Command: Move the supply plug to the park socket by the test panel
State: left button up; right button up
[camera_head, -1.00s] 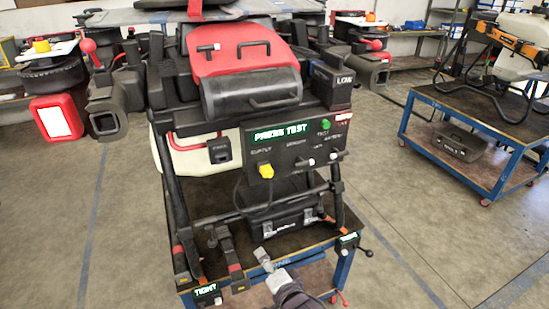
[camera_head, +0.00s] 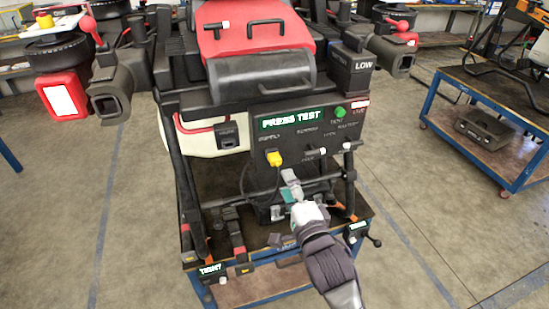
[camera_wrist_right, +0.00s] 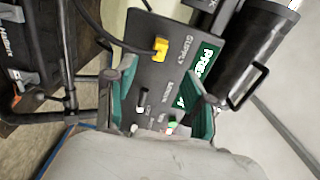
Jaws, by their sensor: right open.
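The yellow supply plug (camera_head: 274,158) sits in the socket under the SUPPLY label on the black test panel (camera_head: 305,140). A dark cable runs from it. It also shows in the right wrist view (camera_wrist_right: 160,46), upper middle, beyond my fingers. A small black box (camera_head: 228,135) left of the panel seems to be the park socket; its label is too blurred to read surely. My right gripper (camera_head: 285,196) is open and empty, in front of the panel, below and right of the plug. Its green-padded fingers are spread in the wrist view (camera_wrist_right: 160,75). My left gripper is not in view.
The panel has levers (camera_head: 316,154) and a green button (camera_head: 340,112). The drone's black frame bars flank it, above a blue-framed cart. A black tank (camera_head: 262,82) overhangs the panel. Another blue cart (camera_head: 500,125) stands at right with floor between.

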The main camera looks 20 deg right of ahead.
aim_at(277, 163)
jog(key=shift+w+a+b, duration=0.1)
jog(key=shift+w+b, duration=0.5)
jog(key=shift+w, duration=3.9)
jog(key=shift+p, duration=0.4)
grip_shut()
jog(key=shift+s, duration=0.1)
jog(key=shift+s+p, duration=1.05)
jog(key=shift+s, duration=1.85)
